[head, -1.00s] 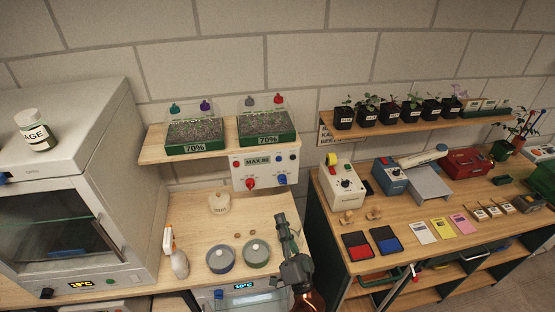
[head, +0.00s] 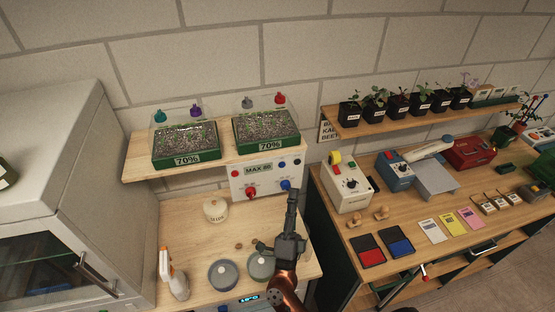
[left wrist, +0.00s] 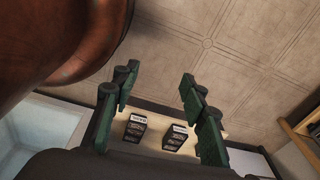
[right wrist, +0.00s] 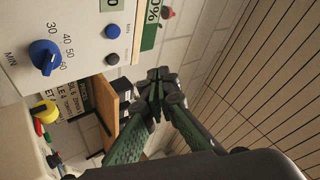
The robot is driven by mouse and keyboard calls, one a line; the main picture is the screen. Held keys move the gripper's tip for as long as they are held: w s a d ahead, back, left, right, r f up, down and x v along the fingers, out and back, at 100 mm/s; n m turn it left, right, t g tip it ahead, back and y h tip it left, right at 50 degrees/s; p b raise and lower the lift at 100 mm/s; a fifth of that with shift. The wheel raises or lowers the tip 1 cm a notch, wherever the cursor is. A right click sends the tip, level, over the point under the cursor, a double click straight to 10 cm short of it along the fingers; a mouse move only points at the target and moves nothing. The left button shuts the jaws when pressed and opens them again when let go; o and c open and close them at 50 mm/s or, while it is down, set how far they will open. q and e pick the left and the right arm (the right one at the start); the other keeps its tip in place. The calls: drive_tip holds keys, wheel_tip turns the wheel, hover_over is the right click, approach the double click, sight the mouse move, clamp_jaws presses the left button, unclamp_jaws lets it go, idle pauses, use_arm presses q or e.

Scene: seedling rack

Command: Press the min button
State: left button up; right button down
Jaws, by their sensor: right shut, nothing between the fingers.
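The white control panel (head: 265,176) hangs under the seedling shelf, with a MAX 60 display, a red knob and a blue knob (head: 286,184). My right gripper (head: 291,195) is shut and empty, pointing up just below the blue knob, apart from the buttons. My left gripper (left wrist: 158,88) is open and empty, outside the head view.
Two seedling trays (head: 187,159) stand on the shelf above the panel. A spray bottle (head: 173,276), a round pot (head: 223,275) and a cream container (head: 216,210) stand on the bench. A white dial box (head: 346,186) is to the right, across a gap.

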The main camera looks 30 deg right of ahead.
sight(282, 165)
use_arm(q)
drive_tip(key=s, duration=0.1)
drive_tip(key=s+f, duration=0.1)
drive_tip(key=s, duration=0.1)
drive_tip(key=shift+b, duration=0.4)
use_arm(e)
drive_tip(key=w, duration=0.2)
drive_tip(key=w+d, duration=0.1)
drive_tip(key=w, duration=0.2)
drive_tip(key=w+d, duration=0.1)
drive_tip(key=w, duration=0.2)
drive_tip(key=shift+w+r, duration=0.1)
use_arm(q)
drive_tip(key=shift+w+r, duration=0.1)
drive_tip(key=shift+w, duration=0.15)
idle(0.3)
use_arm(e)
drive_tip(key=shift+w, duration=0.1)
idle(0.4)
use_arm(q)
drive_tip(key=shift+r, duration=0.1)
use_arm(e)
drive_tip(key=shift+w, duration=0.35)
